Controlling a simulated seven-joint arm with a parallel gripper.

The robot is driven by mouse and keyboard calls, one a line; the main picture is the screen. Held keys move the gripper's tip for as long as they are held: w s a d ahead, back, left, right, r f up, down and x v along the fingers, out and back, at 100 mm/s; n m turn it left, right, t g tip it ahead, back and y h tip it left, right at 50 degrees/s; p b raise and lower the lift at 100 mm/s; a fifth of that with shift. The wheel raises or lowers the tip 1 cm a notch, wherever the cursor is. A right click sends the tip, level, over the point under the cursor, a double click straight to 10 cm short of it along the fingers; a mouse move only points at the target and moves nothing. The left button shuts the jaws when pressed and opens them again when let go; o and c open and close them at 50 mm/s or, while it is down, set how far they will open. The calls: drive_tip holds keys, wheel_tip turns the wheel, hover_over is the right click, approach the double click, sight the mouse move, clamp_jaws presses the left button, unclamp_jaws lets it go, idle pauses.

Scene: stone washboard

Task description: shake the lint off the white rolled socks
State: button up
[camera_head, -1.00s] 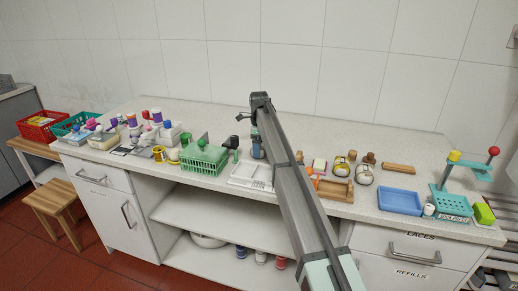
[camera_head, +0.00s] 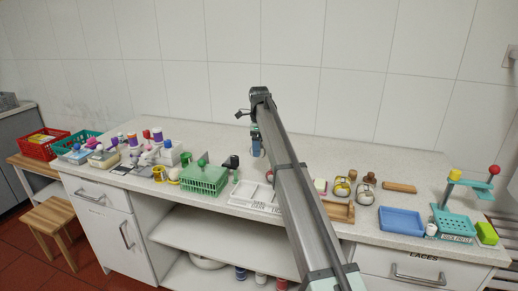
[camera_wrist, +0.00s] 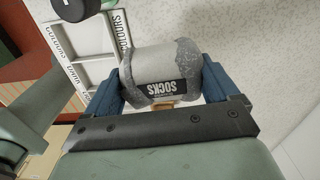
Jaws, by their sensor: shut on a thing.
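The white rolled socks (camera_wrist: 160,70) show in the wrist view as a thick white roll with a dark SOCKS label facing the camera. Grey speckled patches, like lint, lie on both ends of the roll. My gripper (camera_wrist: 158,85) is shut on it, one blue finger at each end. In the head view my gripper (camera_head: 257,146) hangs over the middle of the counter, behind the white divided tray (camera_head: 246,202). The arm hides part of that tray, and the socks are too small there to make out surely.
The counter (camera_head: 310,150) is clear behind my gripper. A green basket (camera_head: 203,182) stands to the left, with many small items beyond it. To the right are a wooden tray (camera_head: 338,212), a blue tray (camera_head: 402,222) and a teal press stand (camera_head: 455,222).

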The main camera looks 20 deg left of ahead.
drive_tip(key=o, duration=0.4)
drive_tip(key=shift+c, duration=1.3)
drive_tip(key=shift+r, duration=3)
